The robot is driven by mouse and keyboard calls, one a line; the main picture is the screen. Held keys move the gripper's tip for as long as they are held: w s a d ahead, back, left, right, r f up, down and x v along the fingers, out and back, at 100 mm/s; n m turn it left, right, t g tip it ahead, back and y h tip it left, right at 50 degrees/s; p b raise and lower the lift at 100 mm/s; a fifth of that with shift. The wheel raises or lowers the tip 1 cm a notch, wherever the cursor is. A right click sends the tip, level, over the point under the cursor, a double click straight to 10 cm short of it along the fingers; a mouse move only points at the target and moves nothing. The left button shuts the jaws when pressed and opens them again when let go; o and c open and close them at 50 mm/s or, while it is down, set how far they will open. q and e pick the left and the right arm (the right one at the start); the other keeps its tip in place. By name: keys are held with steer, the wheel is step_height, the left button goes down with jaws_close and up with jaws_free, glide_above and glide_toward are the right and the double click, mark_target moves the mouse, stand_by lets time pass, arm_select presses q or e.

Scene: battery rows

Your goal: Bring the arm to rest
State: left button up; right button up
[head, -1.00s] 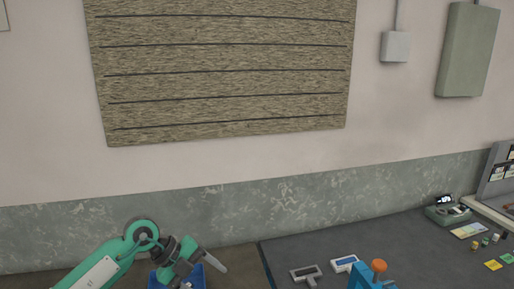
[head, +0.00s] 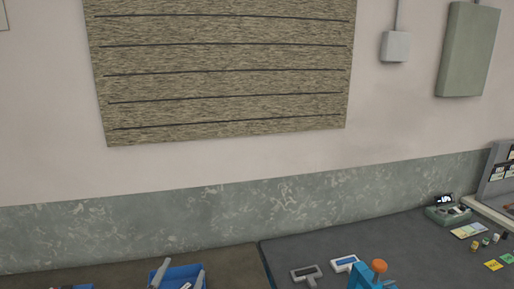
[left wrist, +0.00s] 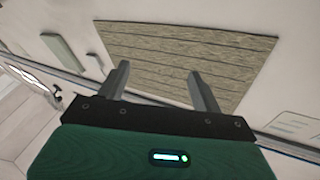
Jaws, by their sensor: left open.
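My left gripper (head: 179,274) shows only by its two grey fingertips at the bottom edge of the head view, in front of a blue bin (head: 185,268). In the left wrist view the left gripper (left wrist: 158,76) has its two fingers spread wide with nothing between them. That view looks past the fingers to the wall and its slatted panel. The rest of the left arm is outside the head view. My right gripper is not seen.
A dark mat (head: 330,245) covers the table to the right. On it are a grey scraper-like tool (head: 306,273), a white and blue one (head: 344,263), a blue device with an orange knob (head: 379,266), and a green instrument (head: 448,213). A slatted panel (head: 225,65) hangs on the wall.

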arm_select(q)
steer(key=s+a+f+n+g+y, duration=0.25)
steer(key=s+f+g, duration=0.35)
steer(key=s+f, duration=0.3)
steer(key=s+a+f+n+g+y, duration=0.2)
steer(key=s+a+f+g, duration=0.2)
steer(key=s+f+g, duration=0.7)
steer(key=s+f, duration=0.4)
steer(key=s, duration=0.3)
step_height(320, 180, down, 35)
steer(key=g+b, duration=0.1)
steer(key=b, duration=0.4)
steer(key=s+a+f+b, duration=0.1)
steer(key=s+f+b, duration=0.1)
steer(key=s+f, duration=0.8)
steer(key=s+a+f+m+g+b, duration=0.1)
steer(key=s+f+b, duration=0.1)
steer(key=s+f, duration=0.8)
step_height(320, 180, down, 4)
steer(key=shift+a+f, duration=0.15)
steer(key=shift+a, duration=0.25)
steer(key=shift+h, duration=0.25)
